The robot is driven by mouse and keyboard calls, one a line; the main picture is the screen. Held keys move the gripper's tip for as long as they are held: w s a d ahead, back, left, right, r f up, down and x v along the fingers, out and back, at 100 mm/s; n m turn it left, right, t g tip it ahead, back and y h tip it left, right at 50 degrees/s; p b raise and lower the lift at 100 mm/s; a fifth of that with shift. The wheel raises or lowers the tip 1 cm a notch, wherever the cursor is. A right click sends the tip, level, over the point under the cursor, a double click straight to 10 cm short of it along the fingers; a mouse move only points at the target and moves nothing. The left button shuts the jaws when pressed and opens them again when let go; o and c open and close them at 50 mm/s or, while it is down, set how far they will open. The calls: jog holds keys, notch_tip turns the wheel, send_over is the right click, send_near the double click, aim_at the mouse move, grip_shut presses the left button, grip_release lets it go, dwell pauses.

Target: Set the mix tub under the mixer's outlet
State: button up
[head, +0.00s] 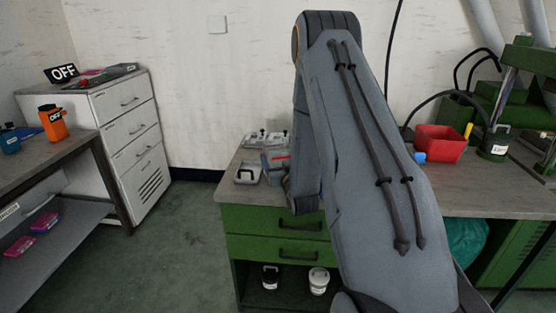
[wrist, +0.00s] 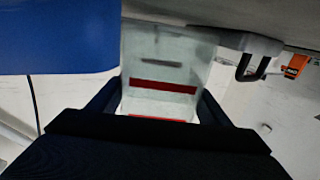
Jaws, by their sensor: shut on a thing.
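A pale, see-through tub (wrist: 165,60) with red bands sits between the fingers of my gripper (wrist: 160,98) in the wrist view. My gripper is shut on it; it looks like the mix tub. In the head view my grey arm hides most of the gripper area. A small grey shape with a red stripe (head: 279,157) shows beside my arm, above the green bench's left end. A large blue surface (wrist: 60,38) is close by in the wrist view's upper left; I cannot tell what it belongs to. I cannot make out the mixer's outlet for sure.
Grey clamp-like parts (head: 248,173) lie on the green bench (head: 235,192). A red bin (head: 440,143), a dark labelled pot (head: 494,145) and a green machine (head: 530,62) stand at its right. An orange bottle (head: 53,123) is on the left table.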

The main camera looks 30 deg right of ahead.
jog(key=shift+f, duration=0.4)
jog(key=shift+f, duration=0.2)
jog(key=o, duration=1.1)
jog(key=shift+r, duration=0.1)
jog(key=shift+o, duration=0.2)
